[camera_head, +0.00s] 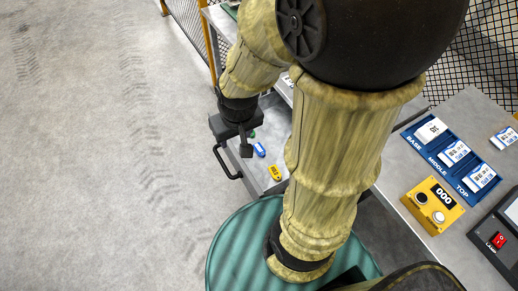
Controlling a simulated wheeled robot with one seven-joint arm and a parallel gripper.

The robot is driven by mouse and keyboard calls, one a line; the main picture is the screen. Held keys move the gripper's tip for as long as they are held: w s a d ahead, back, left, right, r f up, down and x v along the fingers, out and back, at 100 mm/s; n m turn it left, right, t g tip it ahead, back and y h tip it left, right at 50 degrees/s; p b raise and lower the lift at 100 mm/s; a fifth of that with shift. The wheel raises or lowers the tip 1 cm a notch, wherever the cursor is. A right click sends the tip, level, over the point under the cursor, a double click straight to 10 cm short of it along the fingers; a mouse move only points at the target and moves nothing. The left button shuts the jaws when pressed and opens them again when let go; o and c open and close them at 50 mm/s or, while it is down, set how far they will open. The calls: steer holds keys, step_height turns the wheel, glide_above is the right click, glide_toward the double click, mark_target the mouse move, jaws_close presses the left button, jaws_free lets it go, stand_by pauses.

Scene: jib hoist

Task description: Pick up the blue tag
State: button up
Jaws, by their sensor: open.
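The blue tag (260,149) lies in an open grey drawer (272,181) in the middle of the view. My gripper (246,152) is dark and points down over the drawer, just left of the blue tag in the picture. Its jaws are open, and nothing shows held between them. How high the fingertips are above the tag is hard to tell. A yellow tag (276,173) lies in the same drawer, below and right of the blue one. A small green thing (252,134) shows partly behind the gripper.
The drawer's black handle (226,163) faces left, toward open concrete floor (90,150). A green ribbed drum top (232,250) is below. My arm hides the drawer's right part.

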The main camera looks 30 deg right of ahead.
steer(key=shift+o, duration=0.4)
steer(key=w+d+f+b, duration=0.4)
steer(key=w+d+f, duration=0.2)
steer(key=f, duration=0.1)
steer(key=shift+g, duration=0.4)
steer(key=w+d+f+b, duration=0.3)
steer(key=w+d+f, duration=0.1)
steer(key=d+f, duration=0.4)
steer(key=shift+w+d, duration=0.15)
steer(key=shift+w, duration=0.1)
steer(key=b, duration=0.2)
glide_above(260, 149)
steer(key=f, duration=0.8)
steer(key=s+f, duration=0.1)
steer(key=f, duration=0.3)
steer(key=shift+d, duration=0.15)
steer(key=shift+w+a+f, duration=0.15)
steer(key=shift+w+f, duration=0.05)
steer(key=shift+f, duration=1.1)
steer(key=shift+w+a+f, duration=0.1)
steer(key=shift+w+f, duration=0.05)
steer(key=shift+f, duration=1.15)
